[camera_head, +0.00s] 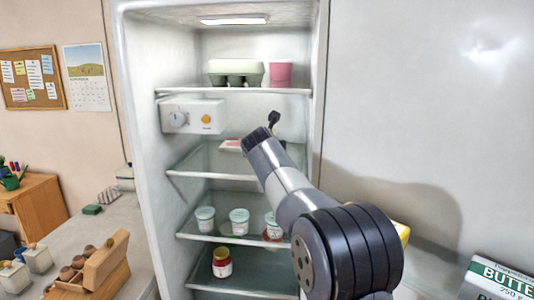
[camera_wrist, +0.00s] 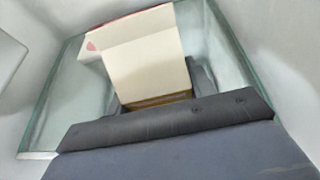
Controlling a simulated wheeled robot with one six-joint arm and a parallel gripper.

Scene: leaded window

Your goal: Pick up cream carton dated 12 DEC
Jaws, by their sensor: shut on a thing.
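A cream-white carton (camera_wrist: 145,60) with a red edge fills the upper middle of the wrist view. A white panel with a small red mark shows at its left. No date can be read on it. My gripper (camera_wrist: 158,92) is shut on this carton, with a dark finger showing along its right side. In the head view, my gripper (camera_head: 258,138) reaches into the fridge at the middle glass shelf (camera_head: 205,160). A pale, reddish piece of the carton (camera_head: 231,146) shows just left of the gripper; the rest is hidden by my arm. Whether the carton touches the shelf cannot be told.
An egg box (camera_head: 236,72) and a pink tub (camera_head: 281,74) stand on the top shelf. A control box (camera_head: 193,116) juts out at left. Several lidded cups, including one cup (camera_head: 239,221), stand below, with a red jar (camera_head: 222,262) lower down.

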